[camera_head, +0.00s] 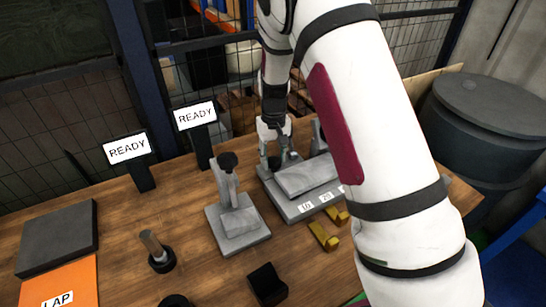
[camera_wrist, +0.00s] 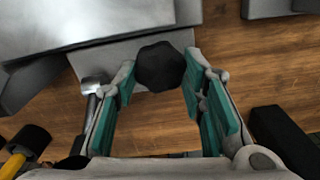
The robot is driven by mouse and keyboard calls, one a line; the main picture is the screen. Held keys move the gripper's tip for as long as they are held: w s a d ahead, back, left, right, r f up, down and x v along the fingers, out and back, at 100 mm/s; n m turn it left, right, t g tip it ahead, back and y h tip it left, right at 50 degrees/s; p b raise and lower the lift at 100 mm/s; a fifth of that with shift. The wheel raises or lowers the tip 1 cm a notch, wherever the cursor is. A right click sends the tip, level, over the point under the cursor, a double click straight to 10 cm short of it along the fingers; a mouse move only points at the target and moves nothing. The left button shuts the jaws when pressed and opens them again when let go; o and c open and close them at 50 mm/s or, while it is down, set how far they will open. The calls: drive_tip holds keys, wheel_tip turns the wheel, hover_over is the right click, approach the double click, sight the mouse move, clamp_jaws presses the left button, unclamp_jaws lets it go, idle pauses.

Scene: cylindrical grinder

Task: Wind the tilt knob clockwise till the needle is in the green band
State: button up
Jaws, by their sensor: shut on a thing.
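A black lobed knob (camera_wrist: 160,67), which I take as the tilt knob, sits at the edge of a grey metal base in the wrist view. My gripper (camera_wrist: 160,72) has its teal-padded fingers on both sides of the knob and is shut on it. In the head view my gripper (camera_head: 276,150) points down at the left end of a grey fixture (camera_head: 310,178) with a tilted plate and number labels along its front. The knob is mostly hidden there. I see no needle or green band in either view.
A smaller grey stand (camera_head: 238,228) with a black-knobbed lever is left of the fixture. Brass pieces (camera_head: 323,236) lie in front of it. Two READY signs (camera_head: 127,149) stand behind. A grey plate (camera_head: 58,238) and an orange LAP mat (camera_head: 60,285) lie at left. My arm covers the right side.

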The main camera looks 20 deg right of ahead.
sight(273, 159)
drive_tip(key=shift+m, duration=0.3)
drive_tip(key=o, duration=1.2)
drive_tip(key=shift+c, duration=0.2)
wheel_tip(273, 159, up, 12)
